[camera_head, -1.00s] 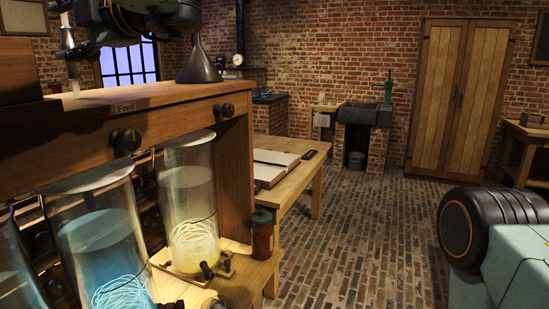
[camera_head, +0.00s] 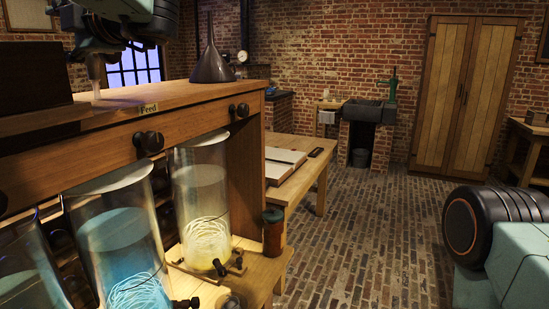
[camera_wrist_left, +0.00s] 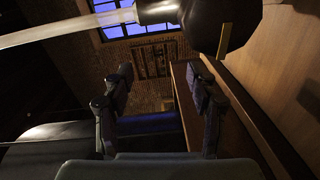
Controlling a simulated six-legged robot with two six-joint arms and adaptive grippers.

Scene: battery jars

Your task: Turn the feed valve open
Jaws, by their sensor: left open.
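The feed valve knob (camera_head: 149,142) is a dark, rounded knob on the front wooden rail, under the small brass "Feed" label (camera_head: 149,108). My left gripper (camera_head: 112,36) is at the top left, above the bench top and up and left of the knob, apart from it. It is partly cut off by the frame edge. In the left wrist view its two fingers (camera_wrist_left: 161,88) are spread with nothing between them. A dark rounded object (camera_wrist_left: 225,28) shows beyond them at the top; I cannot tell for sure what it is. My right gripper is out of view.
A second dark knob (camera_head: 239,110) sits further right on the rail. A grey funnel (camera_head: 212,62) and a pale tapered piece (camera_head: 97,85) stand on the bench top. Glass jars with blue (camera_head: 122,240) and yellow (camera_head: 203,200) liquid stand below. The brick floor (camera_head: 375,235) is clear.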

